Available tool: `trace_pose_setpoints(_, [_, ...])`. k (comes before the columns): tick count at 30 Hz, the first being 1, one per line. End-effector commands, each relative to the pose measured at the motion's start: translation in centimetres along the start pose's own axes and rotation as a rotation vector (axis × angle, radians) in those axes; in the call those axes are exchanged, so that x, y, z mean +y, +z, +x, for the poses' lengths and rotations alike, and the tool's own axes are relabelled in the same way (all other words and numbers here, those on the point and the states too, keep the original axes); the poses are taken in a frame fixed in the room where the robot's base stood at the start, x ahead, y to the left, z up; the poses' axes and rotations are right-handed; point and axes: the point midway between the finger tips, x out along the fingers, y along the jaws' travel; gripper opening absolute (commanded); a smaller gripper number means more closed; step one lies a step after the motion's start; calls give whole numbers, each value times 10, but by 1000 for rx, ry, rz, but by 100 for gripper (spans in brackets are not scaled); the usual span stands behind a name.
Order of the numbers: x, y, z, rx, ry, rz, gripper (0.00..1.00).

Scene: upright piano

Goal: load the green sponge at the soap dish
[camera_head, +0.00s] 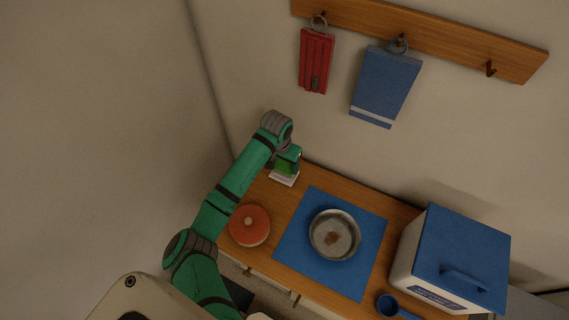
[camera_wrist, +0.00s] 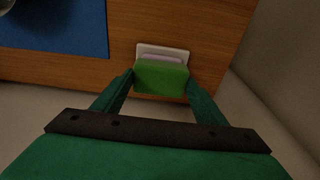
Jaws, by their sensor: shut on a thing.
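The green sponge (camera_wrist: 161,77) is between the two fingers of my gripper (camera_wrist: 161,84) in the wrist view, which is shut on it. In the head view the green sponge (camera_head: 287,163) shows at the end of my arm, at the back left of the wooden surface. The white soap dish (camera_head: 284,178) lies there just below the sponge in the picture. In the wrist view the white soap dish (camera_wrist: 163,48) shows beyond the sponge, partly hidden by it. I cannot tell whether the sponge touches the dish.
A red-orange round lid (camera_head: 249,226) lies left of a blue mat (camera_head: 292,252) bearing a metal pan (camera_head: 334,233). A white box with a blue lid (camera_head: 459,258) and a blue scoop (camera_head: 389,305) are at right. Red (camera_head: 316,62) and blue (camera_head: 385,87) items hang from a wooden rail (camera_head: 440,39).

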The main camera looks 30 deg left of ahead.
Motion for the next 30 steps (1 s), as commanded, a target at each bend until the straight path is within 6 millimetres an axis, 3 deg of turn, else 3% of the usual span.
trace_pose_setpoints(30, [0,1,7,0,0,0,48])
